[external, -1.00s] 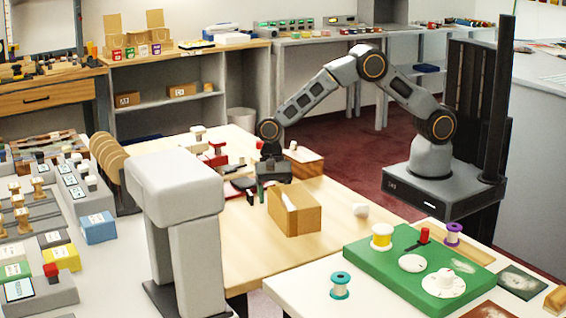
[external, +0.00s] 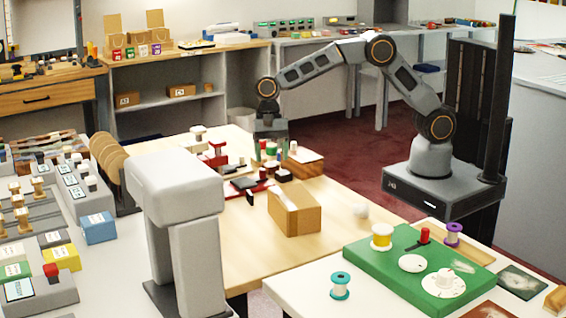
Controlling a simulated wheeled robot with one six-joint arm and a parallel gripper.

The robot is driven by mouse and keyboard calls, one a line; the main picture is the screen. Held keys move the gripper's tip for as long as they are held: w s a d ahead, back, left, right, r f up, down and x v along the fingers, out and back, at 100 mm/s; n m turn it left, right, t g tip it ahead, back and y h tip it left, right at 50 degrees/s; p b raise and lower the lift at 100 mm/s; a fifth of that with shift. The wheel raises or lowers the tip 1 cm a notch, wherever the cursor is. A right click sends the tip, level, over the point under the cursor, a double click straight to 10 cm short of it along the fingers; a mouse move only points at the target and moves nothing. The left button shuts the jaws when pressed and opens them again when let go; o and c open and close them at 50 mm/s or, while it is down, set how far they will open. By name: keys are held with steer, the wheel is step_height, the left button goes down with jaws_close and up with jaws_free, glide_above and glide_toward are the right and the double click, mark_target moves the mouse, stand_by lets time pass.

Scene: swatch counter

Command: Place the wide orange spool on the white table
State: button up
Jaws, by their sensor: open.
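I see no clearly orange spool. The nearest in colour is a wide yellow-gold spool (external: 382,238), upright on the green board (external: 400,285) that lies on the white table (external: 296,292). A teal spool (external: 340,286) stands on the bare left part of that table. A purple spool (external: 453,235) stands at the board's far right edge. My gripper (external: 270,155) is open, pointing down above the far part of the wooden table, well away from these spools. Small red and green items show at its fingers; I cannot tell whether they are behind or between them.
A wooden box (external: 295,212) stands on the wooden table (external: 240,262), with red and dark items behind it. A large grey machine (external: 178,190) rises at left. White dials, a red-topped piece (external: 424,235) and dark cards crowd the white table's right side.

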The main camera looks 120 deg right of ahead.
steer(key=s+a+r+n+h, duration=0.1)
steer(key=s+a+r+n, duration=0.2)
steer(key=s, duration=0.4)
steer(key=s+a+r+n+h, duration=0.1)
steer(key=s+a+r+n, duration=0.1)
steer(key=s+a+n, duration=0.3)
steer(key=s+a+r+n+h, duration=0.1)
steer(key=s+a+r+n, duration=0.2)
steer(key=s+n, duration=0.6)
steer(key=shift+a+r+t, duration=0.35)
steer(key=shift+a+t, duration=0.05)
steer(key=shift+a, duration=0.25)
steer(key=s+n, duration=0.2)
steer(key=s+f+n, duration=0.1)
steer(key=s, duration=0.1)
steer(key=s+a+f+n+h, duration=0.1)
steer(key=s+n, duration=0.1)
steer(key=shift+s+n+t, duration=0.3)
steer(key=shift+t, duration=0.1)
steer(key=shift+c, duration=1.1)
